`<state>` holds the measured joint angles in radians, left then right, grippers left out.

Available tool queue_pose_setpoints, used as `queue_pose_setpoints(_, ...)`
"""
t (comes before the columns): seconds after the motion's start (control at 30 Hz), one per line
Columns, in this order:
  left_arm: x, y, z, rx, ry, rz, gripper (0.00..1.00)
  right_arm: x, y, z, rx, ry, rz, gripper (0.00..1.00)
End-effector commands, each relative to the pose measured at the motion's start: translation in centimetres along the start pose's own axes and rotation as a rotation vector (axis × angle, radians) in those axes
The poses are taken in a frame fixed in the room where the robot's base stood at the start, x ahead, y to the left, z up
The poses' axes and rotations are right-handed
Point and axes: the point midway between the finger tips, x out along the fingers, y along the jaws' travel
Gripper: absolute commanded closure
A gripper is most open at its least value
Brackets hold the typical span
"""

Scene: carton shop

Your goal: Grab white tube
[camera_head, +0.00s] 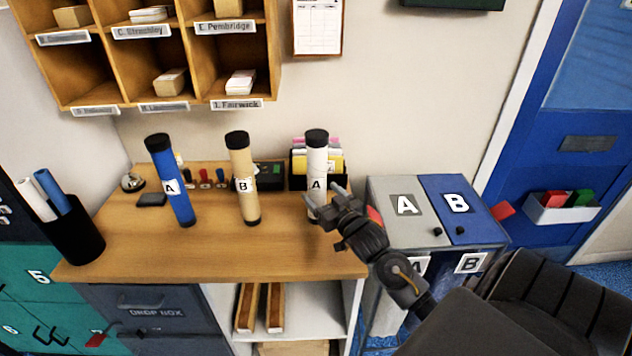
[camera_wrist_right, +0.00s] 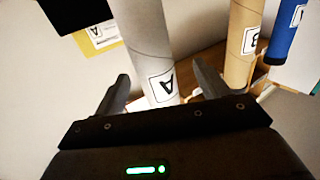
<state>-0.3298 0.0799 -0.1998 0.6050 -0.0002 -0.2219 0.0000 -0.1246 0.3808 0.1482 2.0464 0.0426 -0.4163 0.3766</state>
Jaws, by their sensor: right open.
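The white tube (camera_head: 316,160) with black caps and an "A" label stands upright near the right end of the wooden counter. My right gripper (camera_head: 324,202) is at its lower part, with its jaws open. In the right wrist view the white tube (camera_wrist_right: 148,50) rises between the two spread fingers of the right gripper (camera_wrist_right: 160,90); I cannot tell whether either finger touches it. A tan tube (camera_head: 243,180) labelled "B" and a blue tube (camera_head: 171,182) labelled "A" stand to its left. My left gripper is not in view.
A file holder with coloured folders (camera_head: 330,165) stands behind the white tube. Grey and blue bins (camera_head: 405,205) marked A and B stand right of the counter (camera_head: 180,245). A black holder with rolls (camera_head: 75,235) is at the left. Wooden pigeonholes (camera_head: 150,55) hang above.

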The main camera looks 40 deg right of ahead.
Motion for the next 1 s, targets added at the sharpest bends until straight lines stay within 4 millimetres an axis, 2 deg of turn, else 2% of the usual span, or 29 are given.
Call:
queue_pose_setpoints(0.07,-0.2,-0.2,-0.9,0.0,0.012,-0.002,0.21,0.8,0.1,-0.1,0.0,0.0,0.001,0.26)
queue_pose_setpoints(0.2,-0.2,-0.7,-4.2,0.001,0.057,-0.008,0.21,1.2,0.1,0.0,-0.001,0.0,0.0,0.26)
queue_pose_setpoints(0.3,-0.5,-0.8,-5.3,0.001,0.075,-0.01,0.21,1.4,0.1,-0.1,-0.001,0.0,0.001,0.26)
queue_pose_setpoints(0.5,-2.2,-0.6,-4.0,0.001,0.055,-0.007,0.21,4.1,0.9,-0.5,0.0,-0.002,0.002,0.26)
queue_pose_setpoints(0.63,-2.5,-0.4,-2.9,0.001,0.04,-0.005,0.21,5.7,0.8,-0.3,0.0,-0.001,0.001,0.26)
queue_pose_setpoints(0.93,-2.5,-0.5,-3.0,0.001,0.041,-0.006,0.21,6.3,0.8,0.0,-0.001,-0.001,0.001,0.26)
queue_pose_setpoints(1.0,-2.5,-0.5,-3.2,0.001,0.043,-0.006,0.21,6.3,0.8,0.0,-0.001,-0.001,0.001,0.33)
